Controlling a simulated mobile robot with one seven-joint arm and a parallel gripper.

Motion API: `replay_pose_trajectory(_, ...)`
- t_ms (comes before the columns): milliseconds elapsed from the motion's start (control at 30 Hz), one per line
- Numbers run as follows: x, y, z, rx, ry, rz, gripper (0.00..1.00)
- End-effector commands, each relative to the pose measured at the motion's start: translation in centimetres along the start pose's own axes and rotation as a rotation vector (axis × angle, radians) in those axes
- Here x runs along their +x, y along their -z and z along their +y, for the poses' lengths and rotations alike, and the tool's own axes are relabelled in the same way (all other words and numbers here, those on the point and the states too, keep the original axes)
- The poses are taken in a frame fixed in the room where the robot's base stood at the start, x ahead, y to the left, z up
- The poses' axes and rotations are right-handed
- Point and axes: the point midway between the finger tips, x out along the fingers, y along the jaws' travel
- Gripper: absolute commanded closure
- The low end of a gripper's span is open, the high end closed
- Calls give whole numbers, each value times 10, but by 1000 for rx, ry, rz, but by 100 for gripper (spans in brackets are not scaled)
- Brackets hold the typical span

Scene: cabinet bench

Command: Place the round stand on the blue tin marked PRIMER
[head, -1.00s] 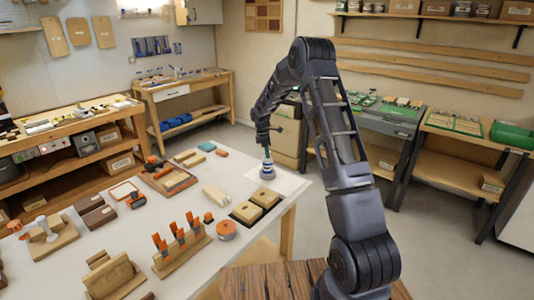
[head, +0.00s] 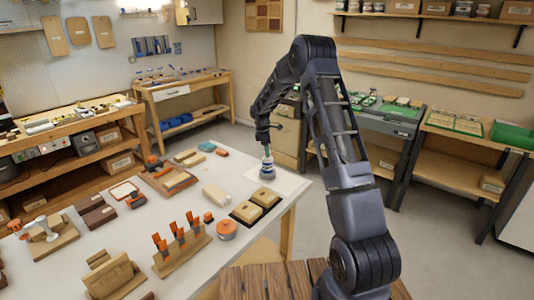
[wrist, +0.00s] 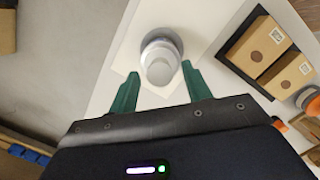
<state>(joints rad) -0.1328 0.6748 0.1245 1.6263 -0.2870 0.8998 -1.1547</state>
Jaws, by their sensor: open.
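A small round blue-and-white stack (head: 267,172) stands upright on a white square sheet near the far right corner of the table. It appears to be the blue tin with the pale round stand on top; the PRIMER marking cannot be read. In the wrist view the stand (wrist: 160,66) is a pale round piece with a raised middle, and it hides most of what is below. My gripper (head: 267,151) is just above the stack, pointing down. Its green fingers (wrist: 160,88) are apart on either side of the pale piece, with visible gaps.
Two wooden blocks on a dark tray (head: 254,207) stand close in front of the stack. An orange round item (head: 227,230) and a rack of orange-handled tools (head: 181,248) are nearer. A pale block (head: 216,195) lies to the left. The table's right edge is close.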

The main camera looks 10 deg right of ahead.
Motion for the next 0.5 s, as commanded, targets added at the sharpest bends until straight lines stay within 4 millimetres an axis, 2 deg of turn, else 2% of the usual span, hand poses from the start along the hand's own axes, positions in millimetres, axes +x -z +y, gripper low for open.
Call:
replay_pose_trajectory(300,-61,0,0,0,-3,1,51)
replay_pose_trajectory(500,-91,0,1,0,-2,1,51)
